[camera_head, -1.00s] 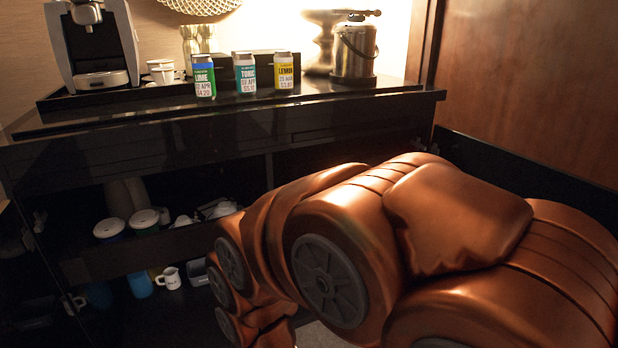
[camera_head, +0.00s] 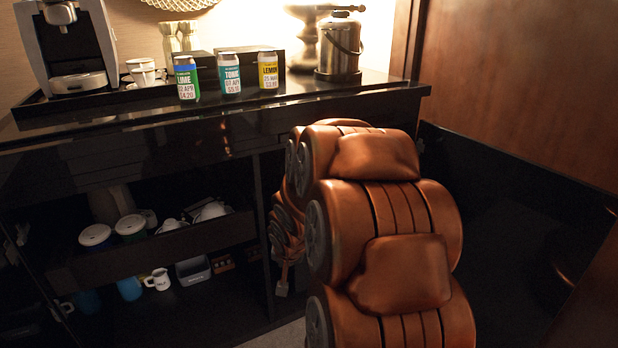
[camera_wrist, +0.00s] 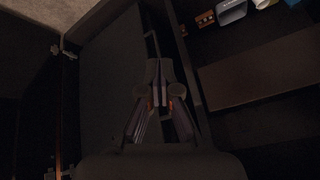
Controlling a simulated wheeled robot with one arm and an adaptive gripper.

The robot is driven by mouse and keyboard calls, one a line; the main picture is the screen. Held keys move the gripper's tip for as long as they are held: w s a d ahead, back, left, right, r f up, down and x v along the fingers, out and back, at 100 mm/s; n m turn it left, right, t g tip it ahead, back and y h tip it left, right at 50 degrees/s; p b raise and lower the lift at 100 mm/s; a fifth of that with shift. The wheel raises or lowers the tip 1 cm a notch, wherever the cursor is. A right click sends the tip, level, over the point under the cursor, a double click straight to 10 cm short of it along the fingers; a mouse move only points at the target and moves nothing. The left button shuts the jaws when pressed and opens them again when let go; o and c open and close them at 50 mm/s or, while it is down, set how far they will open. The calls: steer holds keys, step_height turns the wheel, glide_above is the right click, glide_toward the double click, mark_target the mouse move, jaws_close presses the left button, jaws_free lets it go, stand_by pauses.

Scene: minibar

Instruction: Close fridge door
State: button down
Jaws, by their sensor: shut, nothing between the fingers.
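A black door panel (camera_head: 500,220) stands open at the right of the cabinet (camera_head: 265,185) in the head view. A dark panel with hinges (camera_wrist: 25,95) is along the left of the wrist view; I take it for the same door. My gripper (camera_wrist: 158,75) is shut and empty, in front of a dark grey surface (camera_wrist: 100,85) between the hinges and a divider. I cannot tell whether that surface is the fridge's front or inside. In the head view my arm hides most of this compartment. No contact between gripper and door shows.
Open shelves with cups (camera_head: 130,227) and a white jug (camera_head: 158,279) are left of the divider. Cans (camera_head: 229,73), a coffee machine (camera_head: 68,50) and an ice bucket (camera_head: 338,50) stand on the counter (camera_head: 215,108). A brown wooden panel (camera_head: 520,80) is at the right.

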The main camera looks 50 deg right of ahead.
steer(key=w+d+r+m+t+p, duration=0.1)
steer(key=w+d+m+t, duration=0.15)
steer(key=d, duration=0.35)
steer(key=w+d+r+m+t+p, duration=0.1)
steer(key=w+d+m+t, duration=0.15)
steer(key=d, duration=0.45)
steer(key=s+d+r+m+t+h+p, duration=0.1)
steer(key=s+d+r+m+t+h, duration=0.1)
steer(key=s+d+r+m+t, duration=0.45)
steer(key=b+x, duration=0.4)
steer(key=x, duration=1)
steer(key=shift+w+a+r, duration=0.2)
steer(key=shift+w+r, duration=0.15)
steer(key=shift+w+d+r+t, duration=0.1)
steer(key=shift+t, duration=0.15)
